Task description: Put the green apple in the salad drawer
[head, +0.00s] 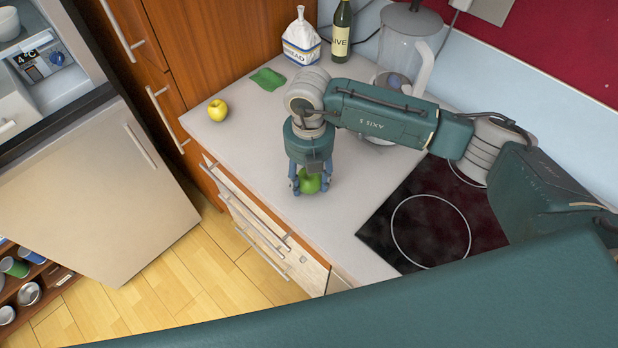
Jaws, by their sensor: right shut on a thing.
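The green apple (310,184) is at the light worktop beside the hob. My right gripper (310,186) points down over it and is shut on it, with fingers on both sides. I cannot tell whether the apple still touches the worktop. The fridge (95,190) stands at the left, and its upper part is open or uncovered, showing a lit interior with a 4°C display (40,58). I cannot make out for certain which part is the salad drawer. My left gripper is not in view.
A yellow apple (217,110) and a green cloth (268,79) lie on the worktop (250,130). The black hob (430,225) is at the right. Wooden floor (190,285) is clear.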

